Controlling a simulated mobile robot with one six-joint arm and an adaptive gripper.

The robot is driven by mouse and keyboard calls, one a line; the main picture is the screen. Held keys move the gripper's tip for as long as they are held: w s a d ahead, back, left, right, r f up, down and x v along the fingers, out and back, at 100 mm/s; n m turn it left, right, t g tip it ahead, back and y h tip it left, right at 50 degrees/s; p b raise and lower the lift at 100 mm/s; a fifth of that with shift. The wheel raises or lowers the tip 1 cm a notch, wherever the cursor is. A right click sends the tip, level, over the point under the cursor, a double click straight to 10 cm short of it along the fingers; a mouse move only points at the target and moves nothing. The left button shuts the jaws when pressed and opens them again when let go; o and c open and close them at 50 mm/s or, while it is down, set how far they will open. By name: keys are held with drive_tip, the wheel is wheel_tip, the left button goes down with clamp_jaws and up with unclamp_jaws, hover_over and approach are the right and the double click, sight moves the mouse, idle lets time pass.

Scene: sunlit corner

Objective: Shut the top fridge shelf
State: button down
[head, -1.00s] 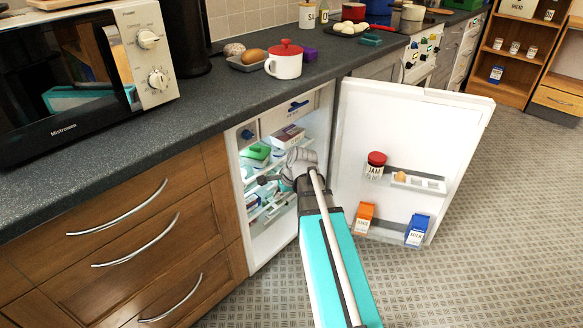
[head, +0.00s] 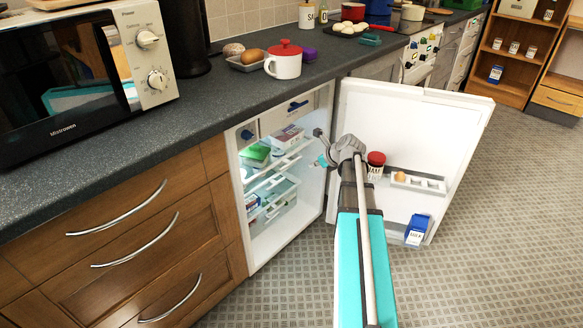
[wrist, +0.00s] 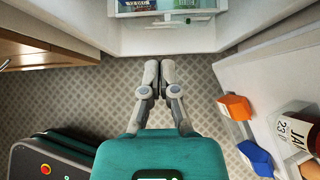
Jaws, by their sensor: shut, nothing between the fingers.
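The small fridge stands open under the counter. Its top shelf (head: 284,160) holds a green box (head: 256,155) and a pale carton (head: 287,137). The front of a fridge shelf or drawer also shows at the top of the wrist view (wrist: 166,14); I cannot tell which level it is. My gripper (head: 321,148) is in front of the fridge opening, between the shelves and the open door, apart from both. In the wrist view my gripper (wrist: 160,68) has its fingers together with nothing between them, over the floor. I cannot tell how far the top shelf is out.
The open fridge door (head: 410,130) stands right of my arm. It carries a jam jar (head: 376,160), an egg holder (head: 418,183) and a blue milk carton (head: 418,230). An orange carton (wrist: 236,107) shows in the wrist view. Wooden drawers (head: 130,240) are left; floor is free right.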

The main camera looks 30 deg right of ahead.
drive_tip(key=shift+w+f, duration=0.1)
drive_tip(key=shift+f, duration=0.05)
drive_tip(key=w+a+r+b+x, duration=0.1)
drive_tip(key=w+r+b+x, duration=0.1)
drive_tip(key=b+x, duration=0.5)
drive_tip(key=shift+x, duration=2.65)
drive_tip(key=shift+w+d, duration=0.15)
